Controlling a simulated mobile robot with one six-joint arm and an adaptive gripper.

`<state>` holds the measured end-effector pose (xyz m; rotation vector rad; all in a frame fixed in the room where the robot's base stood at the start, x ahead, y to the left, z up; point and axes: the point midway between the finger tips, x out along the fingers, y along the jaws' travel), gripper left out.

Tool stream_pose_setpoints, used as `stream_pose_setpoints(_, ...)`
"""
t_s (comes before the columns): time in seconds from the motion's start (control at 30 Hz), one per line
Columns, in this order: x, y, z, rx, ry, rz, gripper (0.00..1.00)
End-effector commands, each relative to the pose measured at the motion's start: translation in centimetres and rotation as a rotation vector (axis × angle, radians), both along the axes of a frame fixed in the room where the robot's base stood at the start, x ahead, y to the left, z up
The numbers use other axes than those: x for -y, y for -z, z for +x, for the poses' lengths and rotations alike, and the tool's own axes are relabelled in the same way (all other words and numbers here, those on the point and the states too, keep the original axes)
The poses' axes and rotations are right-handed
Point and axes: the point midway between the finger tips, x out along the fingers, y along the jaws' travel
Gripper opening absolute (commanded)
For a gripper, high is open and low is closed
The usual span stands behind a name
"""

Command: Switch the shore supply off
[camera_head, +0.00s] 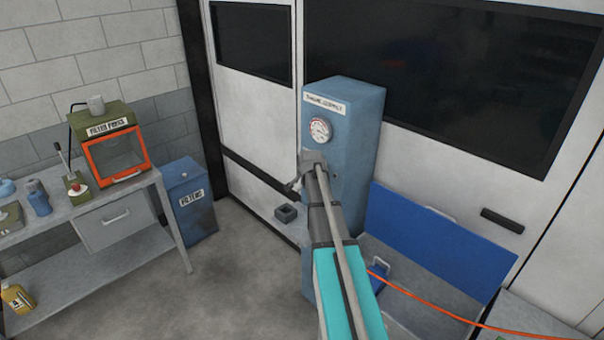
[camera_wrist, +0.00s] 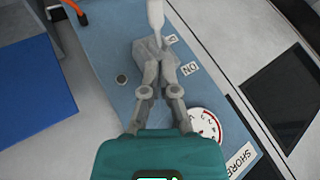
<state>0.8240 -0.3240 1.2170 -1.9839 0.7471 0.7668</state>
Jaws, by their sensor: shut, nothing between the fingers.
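The shore supply is a tall blue cabinet (camera_head: 355,130) in the middle of the head view, its label hard to read there. In the wrist view the cabinet face (camera_wrist: 112,55) shows a round gauge (camera_wrist: 205,124), a label ending in SHORE, an ON label (camera_wrist: 190,69) and another partly hidden label (camera_wrist: 172,40). A pale lever-like piece (camera_wrist: 156,14) enters at the top edge, by my fingertips. My gripper (camera_wrist: 155,52) is shut and empty in front of the face, below the gauge (camera_head: 320,130). Whether it touches the lever, and the lever's exact setting, I cannot tell.
A blue panel (camera_head: 435,235) and an orange cable (camera_head: 425,300) lie right of the cabinet. A workbench (camera_head: 150,190) with a filter press (camera_head: 115,150) stands left, beside a blue bin (camera_head: 188,210). Floor between is clear.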

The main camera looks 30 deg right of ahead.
Motion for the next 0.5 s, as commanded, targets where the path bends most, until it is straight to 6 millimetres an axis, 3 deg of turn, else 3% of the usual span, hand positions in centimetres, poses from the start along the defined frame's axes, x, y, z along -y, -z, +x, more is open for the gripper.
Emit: stream_pose_setpoints(0.5, -0.32, -0.86, -0.78, 0.000, 0.000, 0.000, 0.00)
